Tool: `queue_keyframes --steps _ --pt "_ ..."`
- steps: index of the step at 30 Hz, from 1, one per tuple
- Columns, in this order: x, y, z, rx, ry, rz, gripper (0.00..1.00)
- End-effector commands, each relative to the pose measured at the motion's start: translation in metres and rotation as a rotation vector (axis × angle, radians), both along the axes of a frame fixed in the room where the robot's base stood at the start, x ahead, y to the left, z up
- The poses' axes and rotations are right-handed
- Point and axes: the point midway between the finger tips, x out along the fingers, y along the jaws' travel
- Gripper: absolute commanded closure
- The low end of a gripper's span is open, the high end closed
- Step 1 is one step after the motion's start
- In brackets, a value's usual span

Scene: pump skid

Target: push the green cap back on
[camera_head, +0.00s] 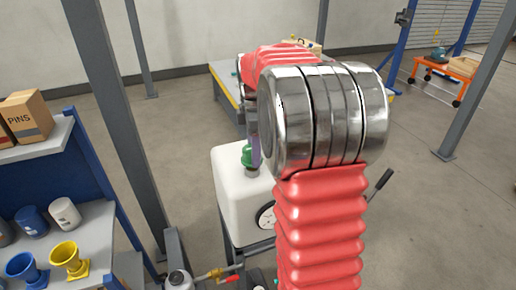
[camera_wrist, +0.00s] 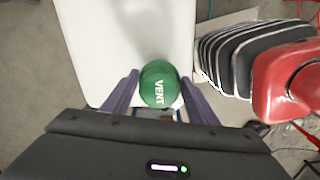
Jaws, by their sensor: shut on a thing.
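The green cap (camera_wrist: 160,86), marked VENT, sits between the two purple fingers of my gripper (camera_wrist: 160,80) in the wrist view. My gripper is shut on it. In the head view the green cap (camera_head: 247,155) shows at the top of the white tank (camera_head: 228,190), directly over a short grey neck (camera_head: 252,173). I cannot tell whether the cap is seated on the neck or just above it. One purple finger (camera_head: 255,152) shows beside the cap; my red and silver arm hides the rest of the gripper. The white tank (camera_wrist: 125,35) also shows in the wrist view.
The tank has a round gauge (camera_head: 266,216) on its front. A grey post (camera_head: 130,120) stands left of it. A shelf with blue and yellow funnels (camera_head: 69,258) is at far left. Valve piping with a red handle (camera_head: 230,278) lies low in front. Open floor is at right.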

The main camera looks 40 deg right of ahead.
Motion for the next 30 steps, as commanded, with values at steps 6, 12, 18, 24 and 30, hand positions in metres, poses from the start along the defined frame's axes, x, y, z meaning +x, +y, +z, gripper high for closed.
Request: queue_keyframes --steps 6,12,18,24,30 --pt "0.0 0.0 -0.003 0.0 0.001 0.0 0.78" --pt "0.0 0.0 -0.006 0.0 0.0 0.0 0.78" --pt "0.0 0.0 -0.009 0.0 0.0 0.0 0.78" --pt "0.0 0.0 -0.011 0.0 0.0 0.0 0.78" --pt "0.0 0.0 -0.014 0.0 0.0 0.0 0.78"
